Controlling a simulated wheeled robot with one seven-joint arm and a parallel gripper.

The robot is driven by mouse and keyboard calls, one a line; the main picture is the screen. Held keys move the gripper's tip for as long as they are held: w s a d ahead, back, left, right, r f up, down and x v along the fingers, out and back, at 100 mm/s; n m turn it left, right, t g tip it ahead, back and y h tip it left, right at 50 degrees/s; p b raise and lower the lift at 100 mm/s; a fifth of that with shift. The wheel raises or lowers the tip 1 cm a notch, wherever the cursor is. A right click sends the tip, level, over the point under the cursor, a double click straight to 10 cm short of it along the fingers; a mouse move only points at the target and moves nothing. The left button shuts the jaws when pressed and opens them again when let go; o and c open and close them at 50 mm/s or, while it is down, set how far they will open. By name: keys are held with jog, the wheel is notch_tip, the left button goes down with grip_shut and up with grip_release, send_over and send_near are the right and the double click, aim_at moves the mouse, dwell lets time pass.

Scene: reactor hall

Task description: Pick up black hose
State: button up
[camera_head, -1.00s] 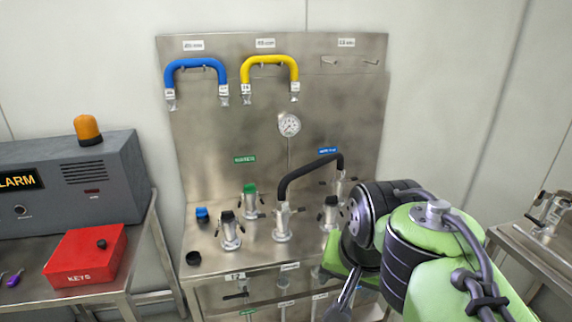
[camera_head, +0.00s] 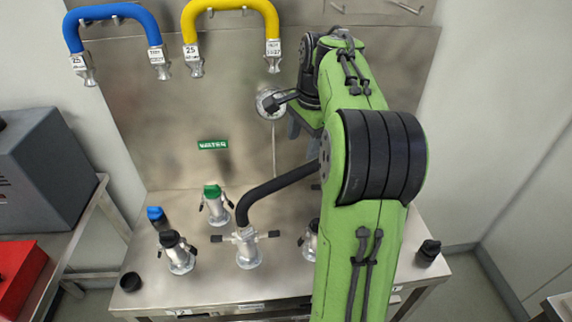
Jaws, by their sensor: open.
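The black hose (camera_head: 272,190) rises from a metal coupling (camera_head: 247,248) on the steel bench, bends, and runs right until my green arm hides it. Its far end is hidden behind my arm. My gripper (camera_head: 283,112) is above the hose, in front of the back panel and close to the pressure gauge in the picture. It is open, partly hidden by my own arm, and no hose shows between its fingers.
A blue hose (camera_head: 112,14) and a yellow hose (camera_head: 231,8) hang on the panel at the upper left. Several capped couplings, such as the green-capped one (camera_head: 214,204), stand around the hose's coupling.

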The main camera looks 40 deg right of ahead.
jog(key=b, duration=0.3)
send_over(296, 171)
jog(key=s, duration=0.2)
notch_tip(296, 171, down, 5)
jog(key=f, duration=0.1)
jog(key=w+f, duration=0.1)
jog(key=f, duration=0.1)
jog(key=f+b, duration=0.1)
jog(key=f, duration=0.1)
jog(key=shift+w+f, duration=0.25)
jog(key=shift+w, duration=0.1)
jog(key=f+b, duration=0.1)
jog(key=f, duration=0.1)
jog(key=w+f, duration=0.1)
jog(key=f, duration=0.2)
jog(key=shift+d+b, duration=0.15)
jog(key=shift+b, duration=0.25)
jog(key=shift+r, duration=0.2)
jog(key=c, duration=1.1)
notch_tip(296, 171, up, 10)
jog(key=p, duration=0.4)
jog(key=shift+c, duration=0.2)
jog(key=shift+r, duration=0.15)
